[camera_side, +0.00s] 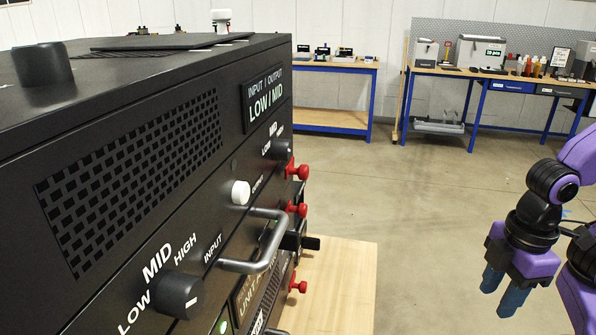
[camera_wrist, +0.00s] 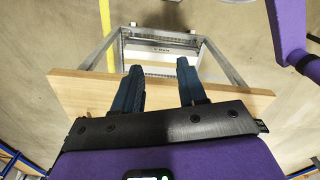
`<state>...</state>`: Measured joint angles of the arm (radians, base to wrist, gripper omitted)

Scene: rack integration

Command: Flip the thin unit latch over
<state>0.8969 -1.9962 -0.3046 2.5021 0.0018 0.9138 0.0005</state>
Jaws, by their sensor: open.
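A black rack with stacked units (camera_side: 130,150) fills the left of the side view. A small black block (camera_side: 310,242) juts from its front edge beside the grey handle (camera_side: 262,245). It may be the thin unit latch, but I cannot tell for sure. My gripper (camera_side: 501,290) is at the far right of the side view, apart from the rack, fingers pointing down, open and empty. In the wrist view my gripper (camera_wrist: 159,68) shows two blue fingers spread apart with nothing between them. No latch can be made out in the wrist view.
Red knobs (camera_side: 300,172) stick out along the rack's front edge. A wooden tabletop (camera_side: 340,290) extends from the rack; its board also shows in the wrist view (camera_wrist: 85,92). A metal frame (camera_wrist: 160,45) is beyond it. Workbenches (camera_side: 480,75) stand at the back. Open floor separates gripper and rack.

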